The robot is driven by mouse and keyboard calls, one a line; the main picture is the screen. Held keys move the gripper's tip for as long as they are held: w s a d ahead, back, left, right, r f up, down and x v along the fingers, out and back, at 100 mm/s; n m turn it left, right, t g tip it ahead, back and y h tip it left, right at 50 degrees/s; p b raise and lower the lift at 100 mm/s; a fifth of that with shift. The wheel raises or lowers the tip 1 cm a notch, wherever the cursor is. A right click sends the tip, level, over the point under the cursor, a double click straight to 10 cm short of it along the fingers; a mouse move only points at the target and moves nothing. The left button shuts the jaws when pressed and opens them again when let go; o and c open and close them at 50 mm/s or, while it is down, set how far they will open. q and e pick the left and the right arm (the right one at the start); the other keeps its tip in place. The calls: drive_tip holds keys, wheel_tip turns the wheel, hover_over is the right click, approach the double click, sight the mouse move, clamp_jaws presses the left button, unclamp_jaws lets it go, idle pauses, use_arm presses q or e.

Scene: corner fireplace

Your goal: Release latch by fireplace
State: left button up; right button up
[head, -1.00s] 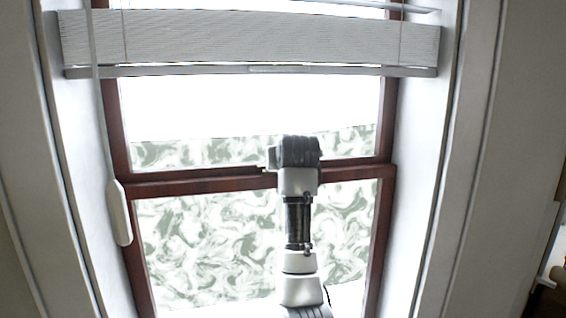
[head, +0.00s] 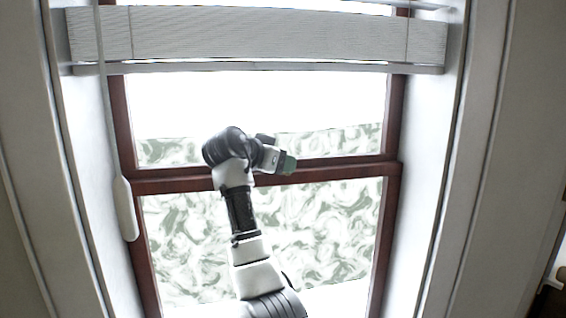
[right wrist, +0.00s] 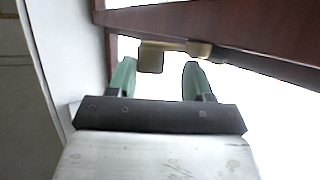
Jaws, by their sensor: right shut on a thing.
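The brass-coloured latch (right wrist: 177,48) is on the dark red-brown window rail (right wrist: 200,22) in the right wrist view. Its squared end hangs by the tips of my right gripper's green fingers (right wrist: 160,80). The fingers stand apart with the latch end at their tips, and the gripper is shut on it. In the head view my right gripper (head: 287,164) points right along the middle rail of the window. The latch cannot be made out there. My left gripper is not in view.
The window (head: 300,235) has patterned lower panes and a red-brown frame. A pale blind (head: 260,35) hangs across the top. A white cord handle (head: 127,208) hangs at the left. White recess walls (head: 430,150) stand close on both sides.

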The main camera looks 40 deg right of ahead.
drive_tip(key=shift+w+a+m+g+y, duration=0.25)
drive_tip(key=shift+a+m+g, duration=0.1)
drive_tip(key=shift+m+g, duration=0.9)
drive_tip(key=shift+w+a+m+g+y, duration=0.2)
drive_tip(key=shift+a+m+g, duration=0.1)
drive_tip(key=shift+m+g, duration=0.95)
drive_tip(key=shift+w+a+m+g+y, duration=0.3)
drive_tip(key=shift+m+g, duration=0.7)
drive_tip(key=shift+g, duration=0.4)
drive_tip(key=shift+a+m+g, duration=0.1)
drive_tip(key=shift+m+g, duration=0.2)
drive_tip(key=o, duration=0.9)
drive_tip(key=shift+o, duration=0.2)
drive_tip(key=shift+s, duration=0.1)
